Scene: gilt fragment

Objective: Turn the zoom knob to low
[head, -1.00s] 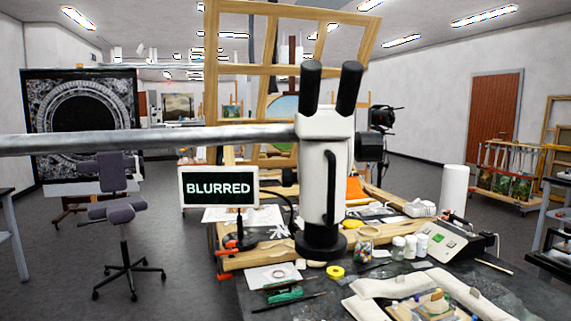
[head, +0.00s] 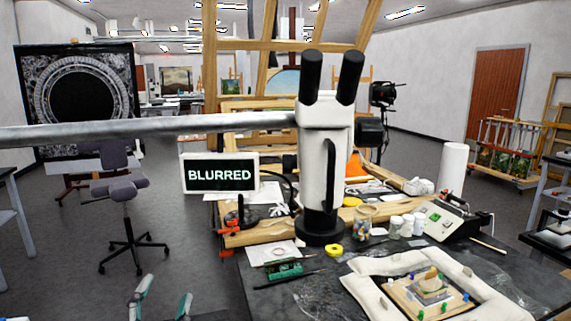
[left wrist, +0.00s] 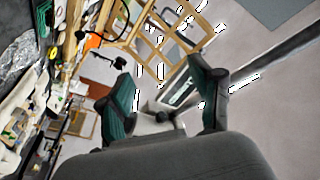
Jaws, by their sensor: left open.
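The white microscope (head: 325,165) stands on the workbench in the head view, upright, with two black eyepieces on top and a long grey boom running left. A dark knob (head: 369,131) sticks out on the right side of its head; I cannot tell its setting. A small display (head: 220,173) left of the microscope reads "BLURRED". My left gripper (head: 163,299) is open and empty at the bottom edge of the head view, left of the bench and well apart from the microscope. Its spread green-padded fingers show in the left wrist view (left wrist: 163,98). My right gripper is out of view.
White sandbags (head: 376,300) surround a wooden board (head: 402,297) with a small fragment at the bench's front right. A jar (head: 361,222), white bottles and an electric unit (head: 447,220) stand right of the microscope. A swivel chair (head: 120,187) stands left; floor between is clear.

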